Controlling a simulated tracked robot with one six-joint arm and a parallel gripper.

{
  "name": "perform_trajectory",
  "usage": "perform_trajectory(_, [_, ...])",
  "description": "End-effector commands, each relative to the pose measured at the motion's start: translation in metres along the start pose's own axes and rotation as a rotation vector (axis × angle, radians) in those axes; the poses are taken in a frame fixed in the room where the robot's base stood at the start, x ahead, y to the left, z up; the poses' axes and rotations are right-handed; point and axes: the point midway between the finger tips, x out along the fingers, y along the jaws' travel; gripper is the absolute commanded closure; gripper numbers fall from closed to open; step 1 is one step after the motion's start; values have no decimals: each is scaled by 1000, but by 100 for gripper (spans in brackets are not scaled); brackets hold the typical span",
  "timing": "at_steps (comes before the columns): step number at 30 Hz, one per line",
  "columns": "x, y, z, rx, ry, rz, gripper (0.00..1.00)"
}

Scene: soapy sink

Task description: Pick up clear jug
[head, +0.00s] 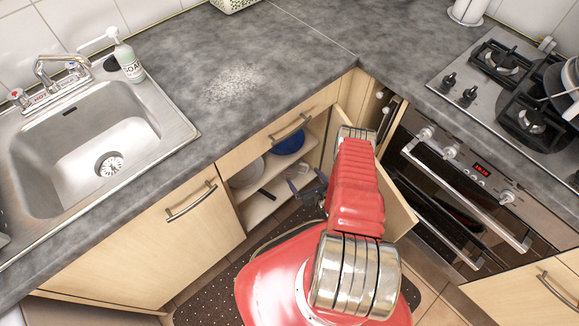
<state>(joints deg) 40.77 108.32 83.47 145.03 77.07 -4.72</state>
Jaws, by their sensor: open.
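I cannot make out a clear jug in the head view. My gripper (302,190) is small and dark here, at the mouth of the open cabinet under the counter. It is open, and my red arm hides part of the cabinet opening to its right. I see nothing held between the fingers, though they are small in the picture.
The open cabinet door (398,200) stands right of my arm. The sink (90,140), soap bottle (125,58) and hob (510,80) are above. The middle countertop is mostly clear.

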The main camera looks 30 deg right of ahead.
Motion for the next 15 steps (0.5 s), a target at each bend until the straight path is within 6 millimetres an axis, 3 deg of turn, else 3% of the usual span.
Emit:
perform_trajectory(7, [10, 2, 0, -3, -1, 5, 0])
perform_trajectory(15, [44, 3, 0, -4, -1, 7, 0])
